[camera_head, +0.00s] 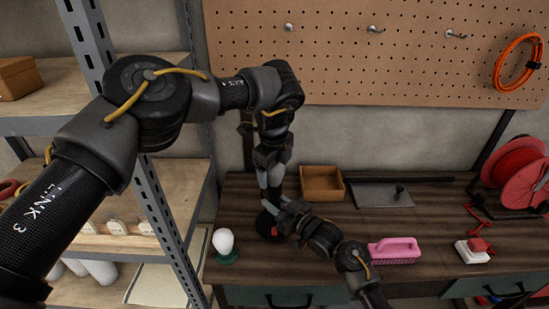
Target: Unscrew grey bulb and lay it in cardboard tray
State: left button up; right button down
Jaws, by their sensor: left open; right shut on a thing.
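A pale, whitish bulb (223,241) stands upright in a green base (227,258) at the bench's left front. A black round base (265,227) with a red spot stands to its right. My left gripper (269,194) points down above the black base, open. My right gripper (278,208) reaches in from the lower right, just below the left one, and is shut at the black base; its exact grip is hard to see. No separate grey bulb can be made out; the grippers crowd that spot. The cardboard tray (322,196) stands to the right, behind the grippers, and looks empty.
A dark plate with a knob (382,195) lies right of the tray. A pink brush (394,250), a white and red item (471,252) and a red reel (520,175) occupy the right side. A metal shelf post (150,170) stands at left. The bench centre is mostly clear.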

pick_arm(q)
jog(key=shift+w+f, duration=0.15)
jog(key=shift+f, duration=0.5)
jog(key=c, duration=1.1)
jog(key=n+y, duration=0.1)
jog(key=n, duration=0.4)
jog(key=shift+n, duration=0.4)
jog(key=shift+c, duration=0.2)
jog(key=n, duration=0.3)
jog(key=shift+a+f+n+g+y, duration=0.1)
jog(key=shift+a+n+g+y, duration=0.05)
jog(key=shift+n+g+y, duration=0.2)
jog(key=shift+a, duration=0.1)
jog(key=shift+r, duration=0.2)
jog(key=shift+r, duration=0.95)
